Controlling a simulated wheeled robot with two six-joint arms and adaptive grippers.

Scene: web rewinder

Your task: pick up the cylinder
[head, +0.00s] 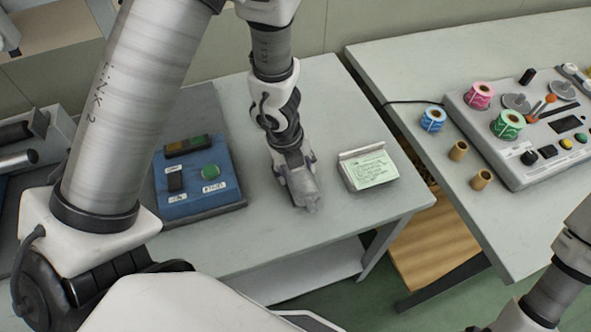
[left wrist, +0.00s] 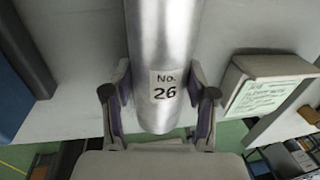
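A smooth silver cylinder with a "No. 26" label (left wrist: 163,40) fills the middle of the left wrist view, running from the top edge down to its near end. My left gripper (left wrist: 161,88) has one finger on each side of it, both very close to its sides. I cannot tell whether the pads press on it. In the head view my left gripper (head: 300,182) points down over the table, with the grey cylinder (head: 306,196) showing at its fingers, partly hidden. My right gripper is not in view; only part of my right arm shows at the lower right.
A card holder with a green-tinted card (head: 372,171) stands just right of the gripper. A blue control box (head: 205,190) with a green button is to its left. The right table (head: 420,65) holds a grey control panel (head: 530,165), label rolls and small brown cores.

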